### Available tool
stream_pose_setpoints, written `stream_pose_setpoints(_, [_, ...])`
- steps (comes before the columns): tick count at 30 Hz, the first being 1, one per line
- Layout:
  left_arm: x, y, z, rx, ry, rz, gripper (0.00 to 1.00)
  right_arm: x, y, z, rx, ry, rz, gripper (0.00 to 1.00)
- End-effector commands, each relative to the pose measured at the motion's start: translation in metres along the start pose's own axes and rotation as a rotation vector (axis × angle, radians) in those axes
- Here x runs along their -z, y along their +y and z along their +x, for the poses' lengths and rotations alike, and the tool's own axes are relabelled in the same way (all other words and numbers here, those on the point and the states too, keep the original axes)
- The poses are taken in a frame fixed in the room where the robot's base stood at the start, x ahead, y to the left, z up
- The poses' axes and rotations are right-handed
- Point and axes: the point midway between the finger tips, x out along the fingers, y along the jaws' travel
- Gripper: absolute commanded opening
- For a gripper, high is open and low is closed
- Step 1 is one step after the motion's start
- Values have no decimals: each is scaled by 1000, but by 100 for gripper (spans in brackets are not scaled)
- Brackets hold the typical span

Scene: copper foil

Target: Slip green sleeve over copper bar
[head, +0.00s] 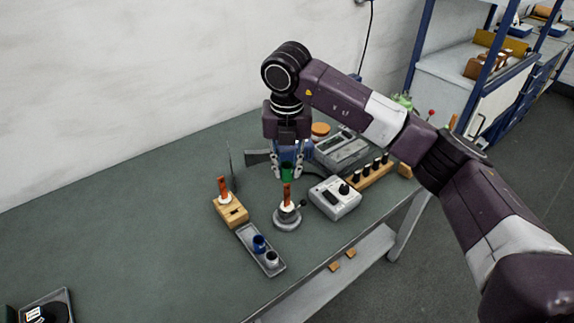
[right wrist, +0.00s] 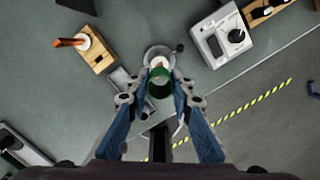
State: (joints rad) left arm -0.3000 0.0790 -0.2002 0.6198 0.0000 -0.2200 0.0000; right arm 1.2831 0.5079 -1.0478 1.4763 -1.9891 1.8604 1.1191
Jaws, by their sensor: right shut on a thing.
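My right gripper (head: 287,173) points down and is shut on the green sleeve (head: 287,174), a short open ring. The sleeve shows between the fingers in the right wrist view (right wrist: 160,87). A copper bar (head: 287,196) stands upright with a white collar on a round grey base (head: 287,220), directly below the sleeve in the head view. The sleeve's lower edge is close to the bar's top; I cannot tell whether the tip is inside. Another copper-coloured bar (head: 222,187) stands on a wooden block (head: 231,212) to the left. My left gripper is not in view.
A grey tray (head: 248,238) with a blue and a grey cylinder lies in front. A grey box with a black knob (head: 335,198) stands right of the base. The table's left side is mostly clear.

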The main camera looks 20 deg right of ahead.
Motion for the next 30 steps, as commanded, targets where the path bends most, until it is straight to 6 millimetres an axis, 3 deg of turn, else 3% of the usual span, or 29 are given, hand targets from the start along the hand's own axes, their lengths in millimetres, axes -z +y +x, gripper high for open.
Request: stream_pose_setpoints(30, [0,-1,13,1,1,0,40,2,0,13,0,0,0,13])
